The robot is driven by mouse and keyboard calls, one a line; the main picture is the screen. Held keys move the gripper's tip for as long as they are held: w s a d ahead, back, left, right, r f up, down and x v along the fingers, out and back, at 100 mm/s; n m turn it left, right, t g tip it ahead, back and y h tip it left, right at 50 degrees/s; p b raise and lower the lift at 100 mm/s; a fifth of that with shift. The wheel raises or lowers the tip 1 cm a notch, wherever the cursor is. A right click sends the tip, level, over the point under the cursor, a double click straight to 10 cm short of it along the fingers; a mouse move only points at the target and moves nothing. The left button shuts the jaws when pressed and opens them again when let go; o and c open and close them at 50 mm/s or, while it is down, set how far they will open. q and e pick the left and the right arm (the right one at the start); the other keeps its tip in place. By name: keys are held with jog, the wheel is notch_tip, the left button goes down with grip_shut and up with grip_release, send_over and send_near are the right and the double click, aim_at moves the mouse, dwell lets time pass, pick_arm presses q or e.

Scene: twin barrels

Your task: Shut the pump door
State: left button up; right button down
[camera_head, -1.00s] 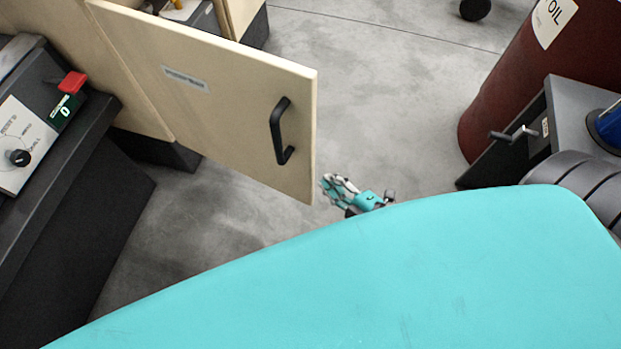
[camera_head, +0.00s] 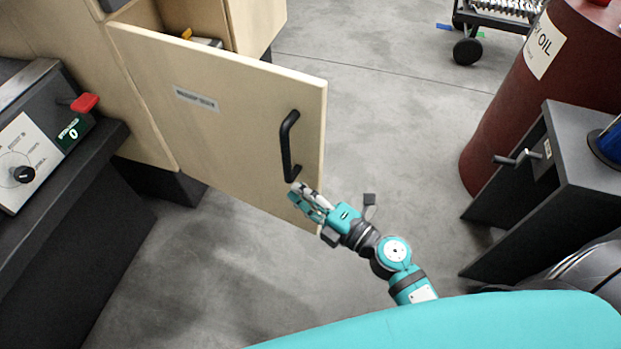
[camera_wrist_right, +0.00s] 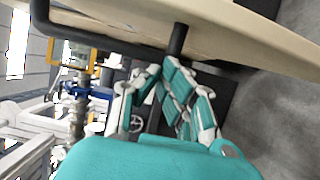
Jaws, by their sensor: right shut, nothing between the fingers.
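The pump door (camera_head: 220,130) is a pale wooden panel with a small label, standing open out from its cabinet. Its black bar handle (camera_head: 286,145) is near the free edge. My right gripper (camera_head: 299,193) is shut and empty at the lower end of the handle, in front of the door's lower free corner; I cannot tell whether it touches. In the right wrist view the gripper's teal fingers (camera_wrist_right: 172,95) are close to the handle (camera_wrist_right: 110,45) and the door edge (camera_wrist_right: 270,40). My left gripper is not in view.
The open cabinet (camera_head: 205,15) stands behind the door. A dark control console (camera_head: 45,150) with a red switch is at the left. A dark red oil barrel (camera_head: 540,90) and a grey stand (camera_head: 585,170) are at the right. Grey floor (camera_head: 400,120) is clear between them.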

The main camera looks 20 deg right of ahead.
aim_at(295, 171)
jog(key=shift+w+d+f, duration=0.1)
jog(key=shift+w+d, duration=0.95)
jog(key=shift+d, duration=0.2)
jog(key=shift+w+d, duration=0.1)
jog(key=shift+d, duration=0.05)
